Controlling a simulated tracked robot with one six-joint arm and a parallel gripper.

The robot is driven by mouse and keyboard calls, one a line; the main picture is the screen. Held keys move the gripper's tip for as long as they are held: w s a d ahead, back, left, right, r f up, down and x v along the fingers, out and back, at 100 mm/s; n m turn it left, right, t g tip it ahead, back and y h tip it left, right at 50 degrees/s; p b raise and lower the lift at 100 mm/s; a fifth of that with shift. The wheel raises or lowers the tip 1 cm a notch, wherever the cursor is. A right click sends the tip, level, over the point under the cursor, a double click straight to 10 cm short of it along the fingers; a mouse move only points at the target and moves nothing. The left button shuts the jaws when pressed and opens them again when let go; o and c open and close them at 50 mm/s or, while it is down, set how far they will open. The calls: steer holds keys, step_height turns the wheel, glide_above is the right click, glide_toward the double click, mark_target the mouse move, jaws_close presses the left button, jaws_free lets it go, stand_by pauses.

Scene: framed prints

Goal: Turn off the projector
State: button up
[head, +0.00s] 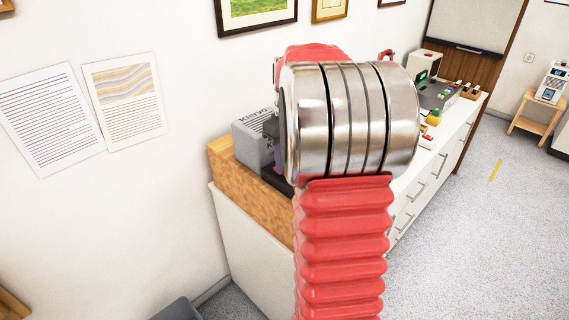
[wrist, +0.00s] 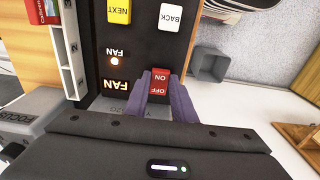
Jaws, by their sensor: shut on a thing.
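The projector's dark control panel (wrist: 130,45) fills the upper middle of the wrist view. It carries a red ON/OFF rocker switch (wrist: 160,76), whose lettering is upside down. My gripper (wrist: 160,88) has its purple fingers on either side of this switch and is shut on it. I cannot tell which side of the rocker is pressed. A small fan light (wrist: 114,61) beside the switch glows. In the head view a grey box marked "Klervo" (head: 250,138), probably the projector, is partly hidden behind my red arm, which also hides most of my gripper.
The panel also has a yellow NEXT button (wrist: 118,11) and a white BACK button (wrist: 170,17). A grey part marked FOCUS (wrist: 22,118) is at the left. In the head view, a white cabinet (head: 235,235) stands against the wall, with open floor (head: 490,220) at the right.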

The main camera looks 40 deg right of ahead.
steer(key=o, duration=1.1)
steer(key=shift+c, duration=0.2)
steer(key=shift+r, duration=0.1)
step_height(320, 180, up, 14)
steer(key=shift+s+f, duration=0.25)
steer(key=shift+s, duration=0.15)
